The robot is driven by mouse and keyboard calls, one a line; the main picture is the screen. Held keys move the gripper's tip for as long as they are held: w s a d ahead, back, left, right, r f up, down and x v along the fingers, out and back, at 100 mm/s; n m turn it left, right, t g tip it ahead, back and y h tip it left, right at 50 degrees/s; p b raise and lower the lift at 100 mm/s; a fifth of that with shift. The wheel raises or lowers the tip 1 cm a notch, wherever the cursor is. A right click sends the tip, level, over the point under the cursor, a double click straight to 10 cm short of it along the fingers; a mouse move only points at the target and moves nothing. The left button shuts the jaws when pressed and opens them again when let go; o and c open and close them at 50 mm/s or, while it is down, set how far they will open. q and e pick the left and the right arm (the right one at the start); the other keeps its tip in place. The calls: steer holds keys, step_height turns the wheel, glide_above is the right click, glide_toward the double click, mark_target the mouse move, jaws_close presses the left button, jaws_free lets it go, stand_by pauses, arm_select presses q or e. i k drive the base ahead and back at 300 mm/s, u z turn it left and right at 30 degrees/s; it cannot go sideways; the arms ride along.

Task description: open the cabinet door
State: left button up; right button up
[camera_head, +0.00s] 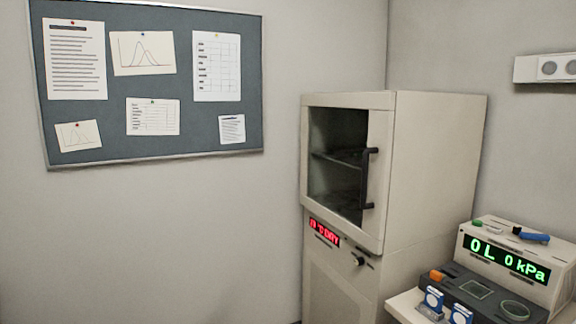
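A tall beige cabinet (432,170) stands in the corner, right of the middle of the head view. Its upper door (375,225) has a dark glass window (338,160) with shelves showing behind it. The door looks shut, flush with the cabinet front. A dark vertical handle (368,178) is on the door's right side. Below the door are a red lit display (325,233) and a small dark knob (358,261). Neither of my grippers is in view, and nothing touches the handle.
A device with a green display (506,262) stands on a light table (404,307) at the lower right, with a dark panel (484,290) and small blue items before it. A pinboard (200,120) hangs on the left wall. The space before the cabinet door looks clear.

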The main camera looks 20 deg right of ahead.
mark_target(377, 156)
steer(key=z, duration=0.05)
steer(key=i, duration=1.35)
steer(key=z, duration=0.65)
